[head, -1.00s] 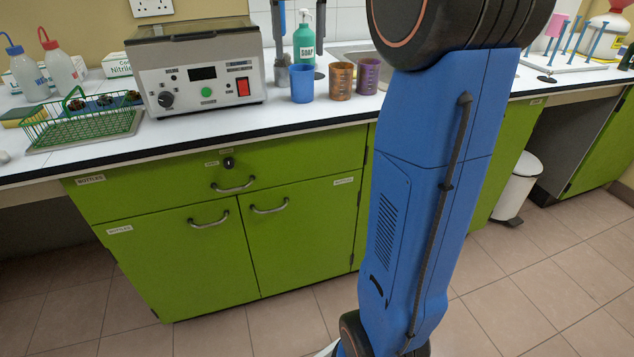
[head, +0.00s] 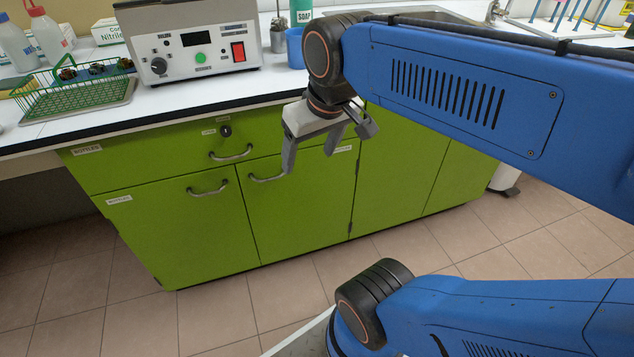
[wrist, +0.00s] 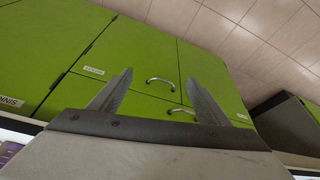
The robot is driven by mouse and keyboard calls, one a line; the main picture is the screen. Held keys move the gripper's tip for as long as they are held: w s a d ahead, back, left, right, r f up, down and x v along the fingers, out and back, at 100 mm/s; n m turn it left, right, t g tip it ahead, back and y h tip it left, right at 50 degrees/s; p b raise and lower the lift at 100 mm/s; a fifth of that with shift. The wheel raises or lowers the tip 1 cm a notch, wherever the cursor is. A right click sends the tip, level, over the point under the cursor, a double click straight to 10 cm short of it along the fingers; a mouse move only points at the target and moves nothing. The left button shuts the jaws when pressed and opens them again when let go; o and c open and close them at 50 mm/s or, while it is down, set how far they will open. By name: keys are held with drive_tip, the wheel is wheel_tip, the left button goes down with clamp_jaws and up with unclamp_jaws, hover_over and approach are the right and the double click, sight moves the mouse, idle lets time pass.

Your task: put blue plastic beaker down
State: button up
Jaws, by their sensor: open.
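The blue plastic beaker (head: 296,48) stands on the white worktop, right of the grey instrument. My arm hides its right side. My gripper (head: 309,162) is open and empty, pointing down in front of the green cupboard fronts, below and apart from the beaker. In the wrist view, the open fingers (wrist: 160,78) have only cupboard doors and floor beyond them, and the beaker does not show.
The grey instrument (head: 190,45), green wire basket (head: 75,95) and wash bottles (head: 48,38) stand on the worktop (head: 190,90). A soap bottle (head: 301,12) is behind the beaker. Green cupboards (head: 300,205) lie below; the tiled floor (head: 240,320) is clear.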

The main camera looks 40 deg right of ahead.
drive_tip(key=s+a+f, duration=0.1)
drive_tip(key=s+f, duration=0.2)
drive_tip(key=f, duration=0.2)
drive_tip(key=shift+s+f+t, duration=0.15)
drive_tip(key=shift+s+t, duration=0.15)
drive_tip(key=shift+s, duration=0.05)
